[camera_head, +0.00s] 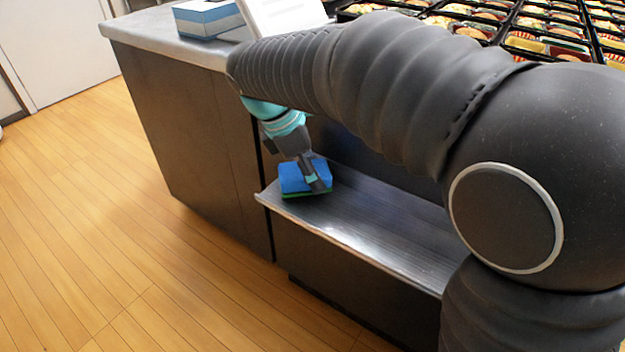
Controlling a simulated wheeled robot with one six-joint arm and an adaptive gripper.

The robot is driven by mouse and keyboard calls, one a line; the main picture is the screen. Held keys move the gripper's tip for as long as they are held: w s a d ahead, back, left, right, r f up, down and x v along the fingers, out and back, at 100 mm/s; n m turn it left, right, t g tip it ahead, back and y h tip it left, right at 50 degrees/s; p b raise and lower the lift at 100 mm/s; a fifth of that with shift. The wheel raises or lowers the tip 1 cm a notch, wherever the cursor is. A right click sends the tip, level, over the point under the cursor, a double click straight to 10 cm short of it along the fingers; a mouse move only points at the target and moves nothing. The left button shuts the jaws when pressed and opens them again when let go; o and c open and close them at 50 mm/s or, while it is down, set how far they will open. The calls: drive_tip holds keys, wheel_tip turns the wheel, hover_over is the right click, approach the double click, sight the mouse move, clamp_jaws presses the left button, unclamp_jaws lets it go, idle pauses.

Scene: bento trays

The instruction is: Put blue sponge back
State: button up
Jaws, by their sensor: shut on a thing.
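The blue sponge (292,180) has a green underside and is at the left end of a low metal shelf (385,228). My gripper (318,180) reaches down over the sponge from above and is shut on it. One dark finger shows across the sponge's right side; the other finger is hidden. The sponge looks level and close to the shelf's surface. I cannot tell whether it touches the shelf.
A higher counter (150,32) stands behind the shelf, with a blue and white box (208,18) and a white panel (282,14) on it. Several filled bento trays (530,42) fill the back right. My arm hides much of the right side. The wooden floor (110,220) at left is clear.

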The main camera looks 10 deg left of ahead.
sight(288, 171)
drive_tip(key=shift+f, duration=1.2)
drive_tip(key=shift+f, duration=0.1)
drive_tip(key=o, duration=1.1)
drive_tip(key=p+v, duration=0.1)
drive_tip(key=v, duration=1.1)
